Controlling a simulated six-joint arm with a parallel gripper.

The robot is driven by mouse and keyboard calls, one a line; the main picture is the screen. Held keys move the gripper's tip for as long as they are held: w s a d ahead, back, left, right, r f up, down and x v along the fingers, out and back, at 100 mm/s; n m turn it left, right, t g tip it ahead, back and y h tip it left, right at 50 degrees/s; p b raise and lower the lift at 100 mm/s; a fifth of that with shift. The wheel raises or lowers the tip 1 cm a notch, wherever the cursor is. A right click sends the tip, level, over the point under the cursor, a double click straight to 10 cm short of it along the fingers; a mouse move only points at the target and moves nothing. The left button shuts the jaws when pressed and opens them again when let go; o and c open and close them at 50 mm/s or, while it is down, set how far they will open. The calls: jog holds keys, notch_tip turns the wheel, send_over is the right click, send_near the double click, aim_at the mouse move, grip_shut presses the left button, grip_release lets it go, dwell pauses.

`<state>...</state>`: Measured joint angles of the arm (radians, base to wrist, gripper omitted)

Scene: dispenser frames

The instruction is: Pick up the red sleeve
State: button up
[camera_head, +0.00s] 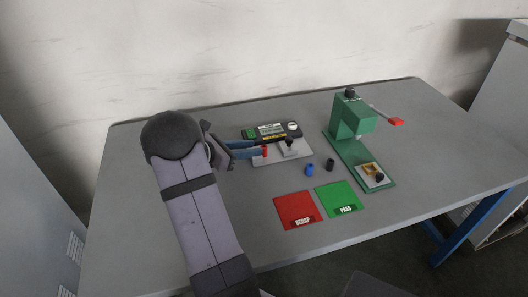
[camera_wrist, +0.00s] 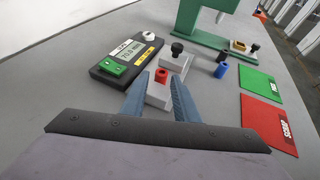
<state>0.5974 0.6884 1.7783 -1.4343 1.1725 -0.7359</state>
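The red sleeve (camera_head: 265,151) stands upright at the left of the gauge's grey base plate; in the wrist view (camera_wrist: 161,76) it sits on a pale grey block (camera_wrist: 158,93). My gripper (camera_head: 262,149) reaches in from the left. In the wrist view its two blue fingers (camera_wrist: 158,79) straddle the sleeve and the block, with a narrow gap showing on each side. The fingers are apart and do not visibly touch the sleeve. The sleeve's lower part is partly hidden in the head view.
A black gauge with a lit display (camera_head: 270,131) lies just behind. A dark knob clamp (camera_head: 290,146) stands right of the sleeve. A blue sleeve (camera_head: 309,170), black sleeve (camera_head: 330,164), red SCRAP mat (camera_head: 298,209), green PASS mat (camera_head: 338,198) and green press (camera_head: 352,118) are further right.

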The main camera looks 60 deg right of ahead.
aim_at(264, 146)
jog(key=shift+p+x, duration=0.55)
jog(key=shift+x, duration=2.45)
jog(key=shift+s+a, duration=0.15)
grip_shut()
